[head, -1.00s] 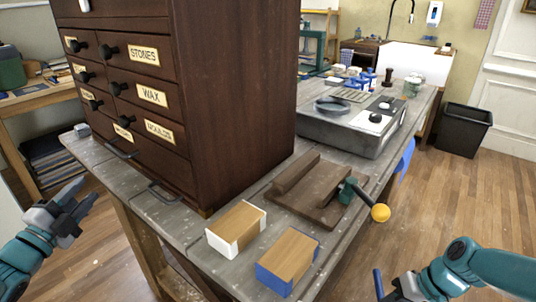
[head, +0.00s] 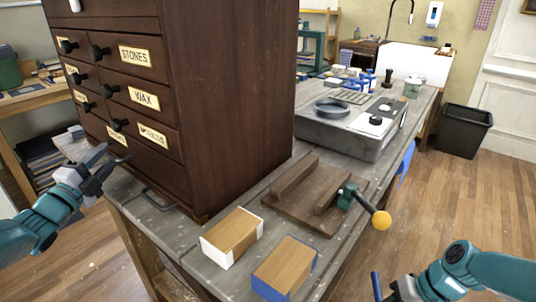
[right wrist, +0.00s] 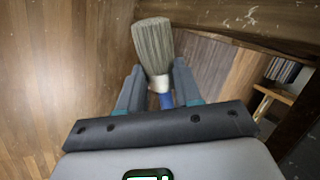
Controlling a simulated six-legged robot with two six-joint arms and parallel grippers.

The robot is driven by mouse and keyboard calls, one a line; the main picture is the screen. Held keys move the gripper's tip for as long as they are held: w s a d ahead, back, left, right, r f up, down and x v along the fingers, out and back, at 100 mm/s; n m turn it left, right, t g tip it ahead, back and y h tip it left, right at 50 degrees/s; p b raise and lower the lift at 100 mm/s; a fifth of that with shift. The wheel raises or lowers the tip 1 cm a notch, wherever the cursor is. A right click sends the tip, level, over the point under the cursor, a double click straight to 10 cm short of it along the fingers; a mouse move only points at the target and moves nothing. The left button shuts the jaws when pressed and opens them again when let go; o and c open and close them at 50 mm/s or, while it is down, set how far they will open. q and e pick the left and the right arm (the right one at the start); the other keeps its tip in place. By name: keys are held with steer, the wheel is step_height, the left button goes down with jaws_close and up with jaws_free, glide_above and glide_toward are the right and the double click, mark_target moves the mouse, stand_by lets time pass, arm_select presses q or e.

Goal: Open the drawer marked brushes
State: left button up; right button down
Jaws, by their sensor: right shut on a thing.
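The dark wooden drawer cabinet (head: 225,100) stands on the bench. The wide bottom drawer carries a label (head: 118,161) that I cannot read with certainty. Its right bar handle (head: 158,200) shows; the left handle is hidden behind my left gripper. All drawers look closed. My left gripper (head: 108,161) is open and empty in front of the cabinet's lower left, by that label; I cannot tell whether it touches. My right gripper (right wrist: 158,85) is shut on a grey-bristled brush (right wrist: 154,47) with a blue handle, clear of the bench's right side.
On the bench (head: 207,268) are a white-ended block (head: 232,236), a blue-ended block (head: 285,266), a wooden board with a yellow-knobbed lever (head: 381,220), and a grey unit (head: 345,135). A black bin (head: 463,132) stands on the floor at right.

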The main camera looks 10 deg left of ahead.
arm_select(q)
steer(key=shift+w+d, duration=0.1)
steer(key=shift+w, duration=0.1)
jaws_close()
